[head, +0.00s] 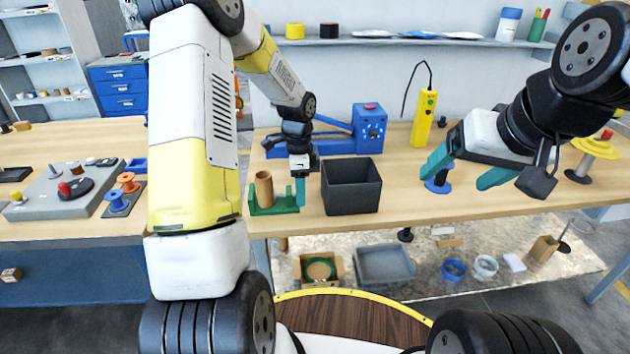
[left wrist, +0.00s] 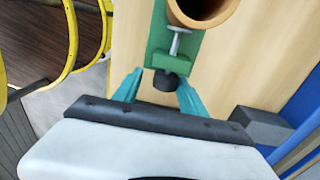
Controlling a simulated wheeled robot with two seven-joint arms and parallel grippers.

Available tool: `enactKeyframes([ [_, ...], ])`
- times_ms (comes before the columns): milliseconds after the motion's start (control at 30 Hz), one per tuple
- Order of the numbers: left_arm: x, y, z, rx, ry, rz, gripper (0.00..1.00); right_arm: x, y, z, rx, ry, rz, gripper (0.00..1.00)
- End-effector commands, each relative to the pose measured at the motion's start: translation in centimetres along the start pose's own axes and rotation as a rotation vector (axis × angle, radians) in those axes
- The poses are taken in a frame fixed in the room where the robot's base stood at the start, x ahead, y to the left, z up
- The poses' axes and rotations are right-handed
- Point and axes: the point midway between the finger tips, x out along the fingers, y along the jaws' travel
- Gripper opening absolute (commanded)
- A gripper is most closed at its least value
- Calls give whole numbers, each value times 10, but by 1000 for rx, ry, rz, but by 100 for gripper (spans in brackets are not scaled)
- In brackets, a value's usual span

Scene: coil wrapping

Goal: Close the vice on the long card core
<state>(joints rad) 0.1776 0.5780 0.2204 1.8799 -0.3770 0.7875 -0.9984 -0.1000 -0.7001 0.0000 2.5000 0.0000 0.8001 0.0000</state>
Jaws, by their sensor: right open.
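The green vice (head: 283,207) sits on the bench. The long card core (head: 264,188), a brown tube, stands upright in it. In the left wrist view the tube (left wrist: 200,8) shows at the top, with the vice's screw (left wrist: 175,45) and its black knob (left wrist: 171,80) below it. My left gripper (head: 301,193) is at the right end of the vice. In the wrist view its teal fingers (left wrist: 158,85) stand apart, one on each side of the knob; whether either touches it I cannot tell. My right gripper (head: 456,177) is open and empty, to the right over the bench.
A black open bin (head: 351,197) stands just right of my left gripper. A blue machine (head: 368,128) is behind it. A blue spool stand (head: 439,184) is close to my right gripper's left finger. A yellow control box (head: 425,120) stands at the back.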

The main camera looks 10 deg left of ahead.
Motion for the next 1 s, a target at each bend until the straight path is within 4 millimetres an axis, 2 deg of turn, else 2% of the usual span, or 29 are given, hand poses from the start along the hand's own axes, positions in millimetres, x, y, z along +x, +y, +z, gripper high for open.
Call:
enactKeyframes([
  [367, 1, 2, 0, 0, 0, -39, 45, 0, 0, 0, 0, 0, 0, 79],
  [700, 4, 7, 0, 5, -7, -298, 45, 0, 0, 0, 0, 0, 0, 79],
  [1000, 4, 8, 0, -1, 2, -353, 45, 0, 0, 0, 0, 0, 0, 79],
])
